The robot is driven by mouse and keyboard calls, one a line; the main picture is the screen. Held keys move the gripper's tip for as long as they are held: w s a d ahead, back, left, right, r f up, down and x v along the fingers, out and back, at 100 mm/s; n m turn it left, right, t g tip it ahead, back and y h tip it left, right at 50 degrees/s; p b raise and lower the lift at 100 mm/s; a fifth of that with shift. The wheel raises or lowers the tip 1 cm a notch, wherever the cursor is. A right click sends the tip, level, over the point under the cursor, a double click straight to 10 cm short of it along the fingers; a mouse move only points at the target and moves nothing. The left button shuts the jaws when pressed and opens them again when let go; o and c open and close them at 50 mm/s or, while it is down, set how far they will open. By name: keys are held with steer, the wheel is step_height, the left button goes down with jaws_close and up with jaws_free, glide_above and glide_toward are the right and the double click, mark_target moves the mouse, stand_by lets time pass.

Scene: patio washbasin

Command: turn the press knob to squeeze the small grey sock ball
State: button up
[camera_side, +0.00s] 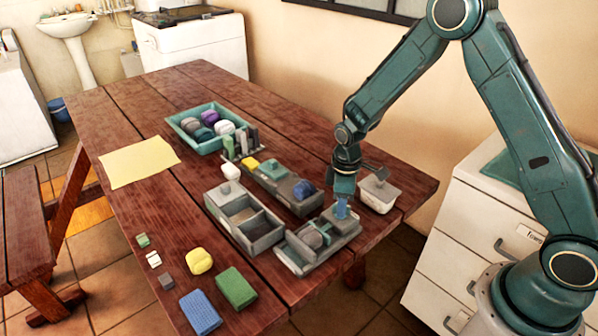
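The press (298,258) is a grey device at the right front edge of the table. Its blue press knob (341,210) points up at its right end. A small grey-green ball (312,239), which looks like the grey sock ball, sits in the press, partly hidden by its parts. My gripper (343,197) points down directly over the knob, with its fingertips at or around the knob's top. The fingers are too small and overlapped to tell whether they grip it.
A grey divided box (240,203) stands left of the press. A teal bin (180,122) holds several balls. Folded cloths (201,312) lie in front.

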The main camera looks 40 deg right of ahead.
jaws_close()
steer(key=shift+m, duration=1)
jaws_free()
steer(key=shift+r, duration=0.1)
